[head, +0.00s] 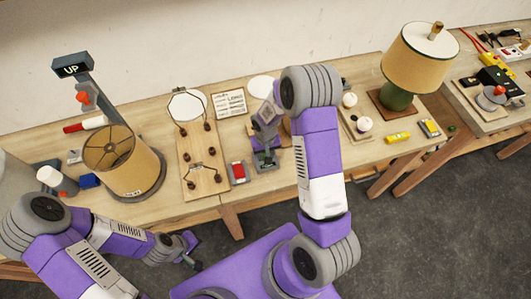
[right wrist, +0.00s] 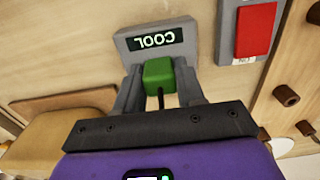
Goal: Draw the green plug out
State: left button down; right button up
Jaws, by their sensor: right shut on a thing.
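The green plug (right wrist: 158,74) is between the fingers of my right gripper (right wrist: 160,88) in the right wrist view. The gripper is shut on it, and a dark cord runs from the plug back toward the gripper's palm. The plug's far end is against a grey block (right wrist: 205,40) with a display reading "COOL" (right wrist: 155,39); I cannot tell how deep it sits. In the head view my right gripper (head: 265,146) reaches down at this spot. My left gripper (head: 190,250) hangs low in front of the table, away from the plug; its finger opening is unclear.
A red switch (right wrist: 255,30) sits beside the block. Left of it in the head view is a wooden board with pegs (head: 203,178). A shaded lamp (head: 122,160) stands farther left, with an "UP" sign (head: 72,66) behind. A green-based lamp (head: 398,96) stands right.

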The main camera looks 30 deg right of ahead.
jog(key=c, duration=0.4)
jog(key=shift+o, duration=0.2)
jog(key=shift+r, duration=0.1)
jog(key=shift+r+p, duration=0.45)
jog(key=shift+r, duration=0.2)
jog(key=shift+r+p, duration=1.45)
jog(key=shift+r, duration=0.75)
